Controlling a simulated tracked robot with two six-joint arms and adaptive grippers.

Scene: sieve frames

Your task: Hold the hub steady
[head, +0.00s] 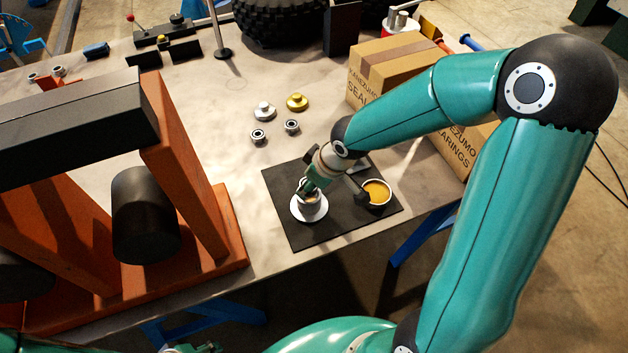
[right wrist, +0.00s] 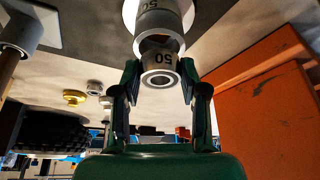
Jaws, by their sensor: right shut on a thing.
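A pale flanged hub (head: 296,208) sits upright on the dark mat, its white flange flat. In the right wrist view, where the table is at the top, the hub's grey boss (right wrist: 160,18) is marked 50. My right gripper (head: 309,189) is directly above the hub. In the right wrist view its green fingers (right wrist: 160,90) are shut on a grey ring (right wrist: 160,80), also marked 50, with an open bore. The ring is close to the boss, in line with it; I cannot tell whether they touch.
A pot of amber grease (head: 377,192) stands right of the hub on the mat (head: 290,235). Loose rings (head: 291,126), a silver hub (head: 263,110) and a gold hub (head: 297,101) lie behind. An orange frame (head: 190,190) stands left, a cardboard box (head: 400,55) right.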

